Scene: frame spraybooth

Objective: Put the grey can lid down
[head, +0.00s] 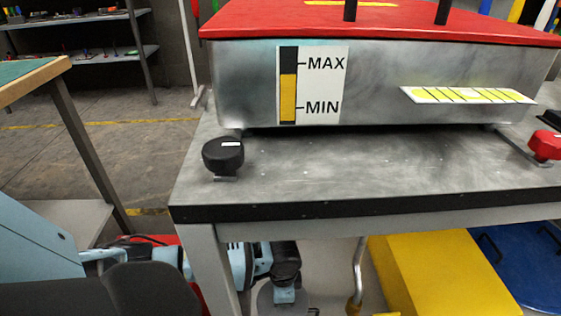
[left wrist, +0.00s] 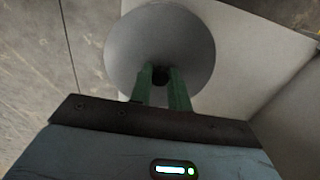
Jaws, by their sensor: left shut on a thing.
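The grey can lid (left wrist: 160,28) is a round disc with a small dark knob in the left wrist view. My left gripper (left wrist: 161,73) is shut on that knob with its green fingers, and the lid lies beyond the fingertips. In the head view my left arm reaches low behind the table leg, with the left gripper at the bottom edge beside a part of the grey lid (head: 263,299). I cannot tell whether the lid touches anything below. My right gripper is not in view.
A metal table (head: 350,165) carries a red-lidded tank (head: 240,80) with a MAX/MIN gauge, a black knob (head: 223,155) and a red knob (head: 545,146). A yellow box (head: 445,275) and a blue lid-like object (head: 530,265) are below. A workbench (head: 30,80) stands left.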

